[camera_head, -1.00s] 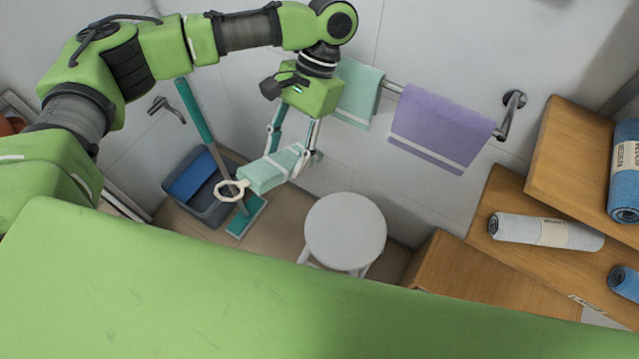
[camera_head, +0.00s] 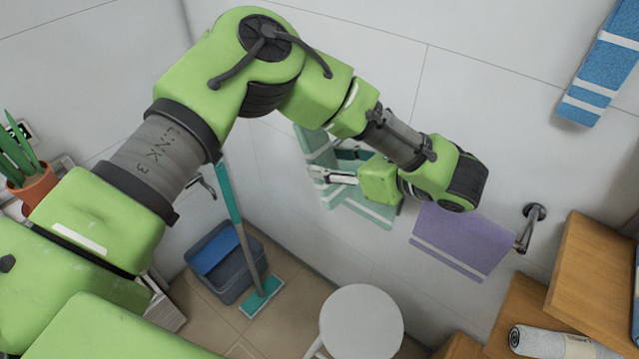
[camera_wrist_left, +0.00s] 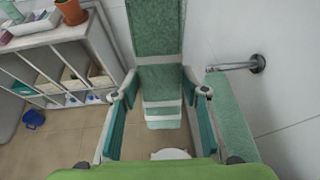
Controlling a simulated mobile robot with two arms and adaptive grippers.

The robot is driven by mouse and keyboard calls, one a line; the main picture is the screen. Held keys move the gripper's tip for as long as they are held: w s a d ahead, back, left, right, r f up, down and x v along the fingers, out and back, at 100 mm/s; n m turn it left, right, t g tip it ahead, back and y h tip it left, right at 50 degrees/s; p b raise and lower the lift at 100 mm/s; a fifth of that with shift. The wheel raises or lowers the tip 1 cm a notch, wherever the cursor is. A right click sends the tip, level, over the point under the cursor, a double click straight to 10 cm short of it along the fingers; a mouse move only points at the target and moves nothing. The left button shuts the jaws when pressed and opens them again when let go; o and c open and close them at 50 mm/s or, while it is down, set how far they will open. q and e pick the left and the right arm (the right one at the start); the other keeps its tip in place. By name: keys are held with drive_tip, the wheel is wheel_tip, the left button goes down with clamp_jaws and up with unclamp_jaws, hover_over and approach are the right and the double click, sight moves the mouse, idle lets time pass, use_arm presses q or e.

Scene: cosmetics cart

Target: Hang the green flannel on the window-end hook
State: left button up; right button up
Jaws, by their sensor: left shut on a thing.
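My left gripper (camera_head: 335,170) is shut on the green flannel (camera_head: 312,150) near the tiled wall, pointing left in the head view. In the left wrist view the flannel (camera_wrist_left: 158,80) lies between the two fingers, its white-striped part towards me. The flannel's pale ring is not visible now. A metal hook (camera_head: 203,184) sticks out of the wall further left, apart from the flannel. The window is not visible. My right gripper is not in view.
A bucket (camera_head: 225,262), a teal mop (camera_head: 230,195) and a round white stool (camera_head: 360,320) stand below. Wooden shelves (camera_head: 595,270) are at the right.

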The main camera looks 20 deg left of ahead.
use_arm(q)
drive_tip(key=w+d+r+m+t+h+p, duration=0.25)
drive_tip(key=w+r+m+t+h, duration=0.55)
drive_tip(key=r+m+t+h, duration=0.45)
drive_tip(key=a+r+m+h+p, duration=0.1)
drive_tip(key=a+r+m+h, duration=0.15)
drive_tip(key=r, duration=0.55)
drive_tip(key=a+r+m+h+p, duration=0.1)
drive_tip(key=a+r+m+h, duration=0.15)
drive_tip(key=r, duration=0.55)
drive_tip(key=w+d+f+b, duration=0.2)
drive_tip(key=w+d+f, duration=0.1)
drive_tip(key=w, duration=0.6)
drive_tip(key=shift+d, duration=0.15)
drive_tip(key=shift+f, duration=0.2)
drive_tip(key=o, duration=1.1)
drive_tip(key=shift+o, duration=0.2)
drive_tip(key=shift+w+r, duration=0.1)
